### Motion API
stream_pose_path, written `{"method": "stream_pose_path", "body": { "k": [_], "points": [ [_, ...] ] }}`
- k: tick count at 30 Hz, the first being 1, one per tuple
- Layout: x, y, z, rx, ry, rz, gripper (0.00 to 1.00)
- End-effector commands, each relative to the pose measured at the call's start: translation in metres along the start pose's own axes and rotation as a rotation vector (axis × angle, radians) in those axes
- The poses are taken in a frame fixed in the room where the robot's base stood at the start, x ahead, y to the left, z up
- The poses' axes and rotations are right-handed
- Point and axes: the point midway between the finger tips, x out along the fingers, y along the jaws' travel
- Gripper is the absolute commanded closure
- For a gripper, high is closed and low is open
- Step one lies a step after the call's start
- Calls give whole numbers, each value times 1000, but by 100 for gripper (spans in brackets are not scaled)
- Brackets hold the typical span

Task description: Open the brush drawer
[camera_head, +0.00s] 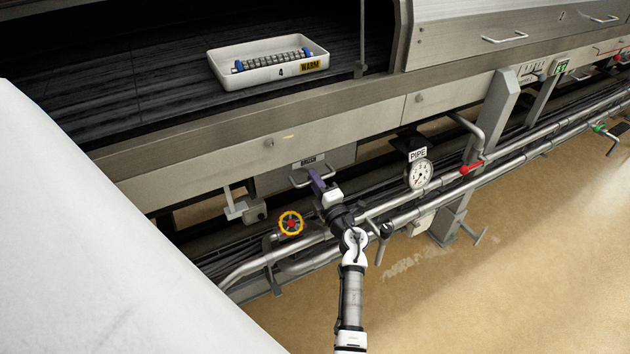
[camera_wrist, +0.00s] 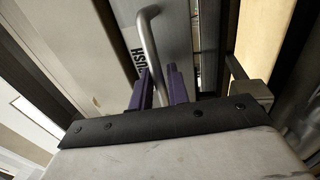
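The brush drawer (camera_head: 283,181) is a grey metal box under the hood's long steel rail. In the wrist view the drawer front (camera_wrist: 178,32) shows the letters "USH" beside the handle (camera_wrist: 149,42). My gripper (camera_head: 316,179) reaches up to the handle from below right. Its purple fingers (camera_wrist: 161,84) lie on either side of the bar, close against it, and look shut on it. The fingertips and the bar's lower end are partly hidden. I see no clear gap showing the drawer pulled out.
A round gauge (camera_head: 419,174) marked "PIPE" hangs to the right. Steel pipes (camera_head: 400,220) run below the hood. A white tray (camera_head: 268,62) with a roller stands inside it. Tan floor is clear at lower right.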

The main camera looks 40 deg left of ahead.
Motion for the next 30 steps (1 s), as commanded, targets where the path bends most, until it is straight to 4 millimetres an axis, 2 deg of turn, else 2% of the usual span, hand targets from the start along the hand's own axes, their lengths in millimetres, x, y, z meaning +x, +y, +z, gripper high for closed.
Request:
{"method": "stream_pose_path", "body": {
  "k": [1, 3, 4, 13, 17, 23, 30],
  "points": [
    [0, 0, 0, 0, 0, 0, 90],
    [0, 0, 0, 0, 0, 0, 99],
    [0, 0, 0, 0, 0, 0, 100],
    [-1, 0, 0, 0, 0, 0, 100],
    [-7, 3, 1, 0, -2, -1, 100],
    [-36, 11, 1, 2, -5, -2, 100],
    [-89, 22, 1, 2, -5, -3, 100]
  ]
}}
